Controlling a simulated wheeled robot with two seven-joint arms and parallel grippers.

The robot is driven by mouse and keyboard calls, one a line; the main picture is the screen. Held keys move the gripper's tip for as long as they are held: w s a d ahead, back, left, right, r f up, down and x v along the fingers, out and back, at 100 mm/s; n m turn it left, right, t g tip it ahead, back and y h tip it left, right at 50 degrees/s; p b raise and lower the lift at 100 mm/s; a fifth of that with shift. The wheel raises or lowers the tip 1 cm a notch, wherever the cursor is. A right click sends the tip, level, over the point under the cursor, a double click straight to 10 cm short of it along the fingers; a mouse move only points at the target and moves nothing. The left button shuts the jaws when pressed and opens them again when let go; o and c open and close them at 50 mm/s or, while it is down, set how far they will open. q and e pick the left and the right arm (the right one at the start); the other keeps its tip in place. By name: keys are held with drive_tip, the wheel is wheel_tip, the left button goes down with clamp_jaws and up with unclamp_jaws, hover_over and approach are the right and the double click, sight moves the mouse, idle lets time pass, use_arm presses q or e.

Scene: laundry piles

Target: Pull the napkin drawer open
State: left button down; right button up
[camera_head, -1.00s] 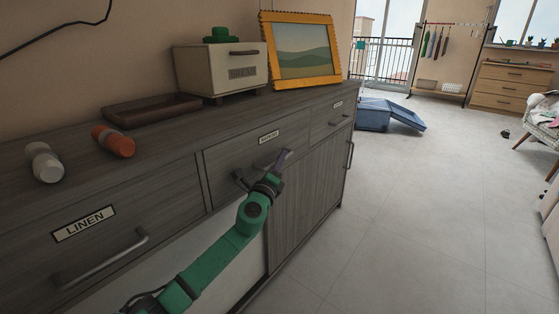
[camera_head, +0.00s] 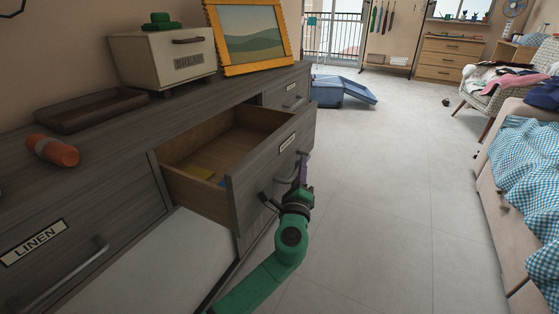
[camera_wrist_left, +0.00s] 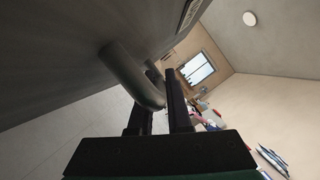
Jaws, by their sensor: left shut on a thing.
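The napkin drawer (camera_head: 262,178) in the grey wooden cabinet is pulled well out, its inside showing. In the left wrist view the curved handle (camera_wrist_left: 130,72) runs in between the two dark fingers (camera_wrist_left: 162,76). My right gripper is out of view.
The linen drawer (camera_head: 70,240) to the left is shut. On the cabinet top are an orange roll (camera_head: 53,151), a brown tray (camera_head: 92,108), a bread box (camera_head: 165,60) and a framed picture (camera_head: 250,38). A sofa (camera_head: 497,205) stands at the right. The floor (camera_head: 390,200) between is clear.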

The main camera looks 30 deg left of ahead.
use_arm(q)
drive_tip(key=shift+d+f, duration=0.1)
drive_tip(key=shift+d, duration=1.4)
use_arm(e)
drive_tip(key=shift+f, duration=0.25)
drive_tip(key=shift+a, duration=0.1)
use_arm(q)
drive_tip(key=c, duration=1)
unclamp_jaws()
drive_tip(key=shift+o, duration=0.7)
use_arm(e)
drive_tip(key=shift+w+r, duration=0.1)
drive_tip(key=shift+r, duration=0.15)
use_arm(q)
drive_tip(key=v, duration=1.4)
drive_tip(key=shift+s+p, duration=0.25)
drive_tip(key=shift+p, duration=0.1)
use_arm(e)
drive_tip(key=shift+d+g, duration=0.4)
use_arm(q)
drive_tip(key=shift+d, duration=0.1)
